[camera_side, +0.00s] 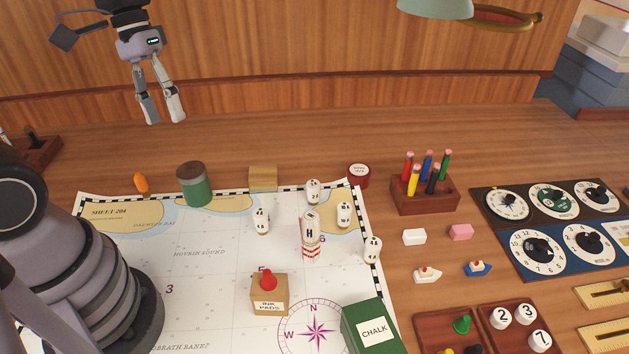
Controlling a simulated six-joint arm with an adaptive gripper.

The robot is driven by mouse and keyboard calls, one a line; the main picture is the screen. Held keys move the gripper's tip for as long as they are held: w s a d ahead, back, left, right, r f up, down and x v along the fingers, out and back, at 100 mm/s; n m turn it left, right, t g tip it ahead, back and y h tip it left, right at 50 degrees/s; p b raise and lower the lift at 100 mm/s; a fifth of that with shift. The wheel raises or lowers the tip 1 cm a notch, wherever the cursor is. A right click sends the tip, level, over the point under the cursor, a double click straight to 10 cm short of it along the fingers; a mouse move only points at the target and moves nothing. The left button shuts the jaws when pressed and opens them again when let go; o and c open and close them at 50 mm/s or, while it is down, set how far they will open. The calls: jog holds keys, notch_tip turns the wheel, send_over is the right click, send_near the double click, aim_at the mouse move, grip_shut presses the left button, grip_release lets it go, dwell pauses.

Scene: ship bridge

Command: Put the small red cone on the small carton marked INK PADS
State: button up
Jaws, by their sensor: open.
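The small red cone (268,279) is a rounded peg-like piece. It appears upright on top of the small carton marked INK PADS (269,306), a brown box with a white label. The carton stands on the chart sheet. My gripper (165,121) is high up at the upper left, pointing down with its fingers apart. It is empty and well away from the carton and cone.
A green CHALK box (369,329) stands right of the carton. Several white pieces stand around a taller one marked H (310,236). A green can (195,184) and pencil holder (425,194) stand farther back. The left of the chart (205,275) is free.

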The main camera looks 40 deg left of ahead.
jog(key=s+a+r+m+t+y, duration=0.3)
jog(key=s+a+r+t, duration=0.1)
jog(key=s+r+t, duration=0.2)
jog(key=shift+s+r+y, duration=0.15)
jog(key=shift+r+y, duration=0.15)
jog(key=shift+r, duration=0.35)
